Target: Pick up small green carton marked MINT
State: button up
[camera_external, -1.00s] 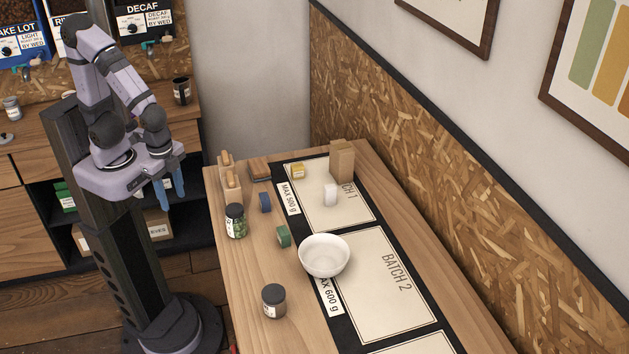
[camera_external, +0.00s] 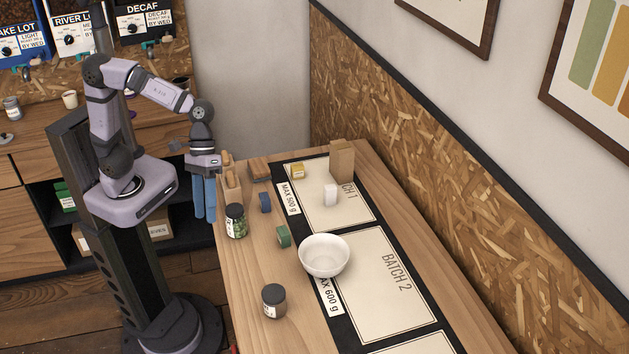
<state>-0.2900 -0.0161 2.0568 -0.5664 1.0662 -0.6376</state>
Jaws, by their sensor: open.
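A small green object (camera_external: 283,236), which may be the mint carton, stands on the wooden table (camera_external: 250,290), just behind and left of the white bowl (camera_external: 324,256). Its lettering is too small to read. My gripper (camera_external: 204,219) has blue fingers, points down and is empty and open. It hangs just off the table's left edge, left of the jar with green contents and well apart from the green object.
A dark-lidded jar with green contents (camera_external: 235,220) and a small blue object (camera_external: 265,202) stand near the green object. Another jar (camera_external: 273,301) stands in front.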

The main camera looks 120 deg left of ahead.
jog(key=w+a+n+t+h+b, duration=0.1)
jog(key=w+a+n+t+b, duration=0.15)
jog(key=w+n, duration=0.2)
jog(key=w+a+n+t+h+b, duration=0.1)
jog(key=w+a+n+t+b, duration=0.1)
jog(key=w+a+n+b, duration=0.3)
jog(key=n+t+h+b, duration=0.1)
jog(key=n+t+b, duration=0.2)
jog(key=n+t, duration=0.15)
send_over(281, 227)
notch_tip(281, 227, down, 2)
jog(key=shift+a+n+g, duration=0.1)
jog(key=shift+n+g, duration=0.2)
jog(key=shift+g, duration=0.2)
jog(key=shift+f+b, duration=0.35)
jog(key=shift+f, duration=2.4)
jog(key=shift+f, duration=0.1)
